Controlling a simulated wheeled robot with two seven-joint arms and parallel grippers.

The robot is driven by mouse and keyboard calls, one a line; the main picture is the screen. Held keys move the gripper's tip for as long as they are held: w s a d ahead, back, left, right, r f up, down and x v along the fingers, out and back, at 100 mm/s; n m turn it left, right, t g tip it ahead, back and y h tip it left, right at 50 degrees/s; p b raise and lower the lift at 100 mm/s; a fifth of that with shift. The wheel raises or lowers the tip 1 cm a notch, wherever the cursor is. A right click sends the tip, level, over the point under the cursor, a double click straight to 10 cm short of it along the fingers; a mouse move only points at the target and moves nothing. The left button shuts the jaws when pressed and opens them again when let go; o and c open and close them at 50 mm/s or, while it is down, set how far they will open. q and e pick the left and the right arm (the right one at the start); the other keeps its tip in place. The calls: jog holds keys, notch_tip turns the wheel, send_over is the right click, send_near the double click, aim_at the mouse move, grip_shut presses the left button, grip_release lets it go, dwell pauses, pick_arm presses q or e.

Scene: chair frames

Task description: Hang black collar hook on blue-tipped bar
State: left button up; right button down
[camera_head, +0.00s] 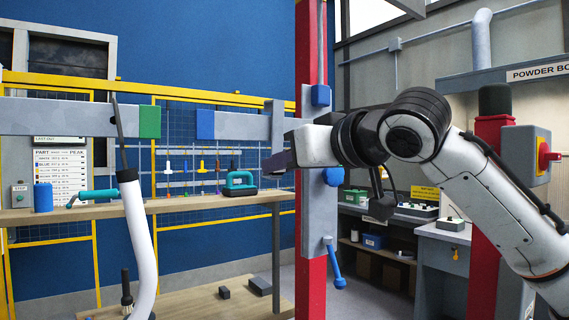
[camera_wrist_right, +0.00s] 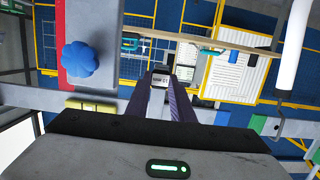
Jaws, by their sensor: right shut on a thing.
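The blue-tipped bar (camera_head: 240,126) is grey and level, with its blue end (camera_head: 205,124) facing left. It meets an upright grey bracket beside the red post. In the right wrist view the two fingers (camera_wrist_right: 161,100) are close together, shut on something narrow. My left gripper is not in view.
A green-tipped bar (camera_head: 60,117) faces the blue tip across a gap. A white curved tube (camera_head: 140,230) with a thin dark rod above it rises at left. The red post (camera_head: 311,230) stands beside my gripper.

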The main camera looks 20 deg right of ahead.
jog(key=shift+f+b, duration=0.8)
jog(key=shift+f, duration=0.4)
jog(key=c, duration=1.5)
grip_release()
jog(key=shift+o, duration=0.2)
jog(key=v, duration=0.8)
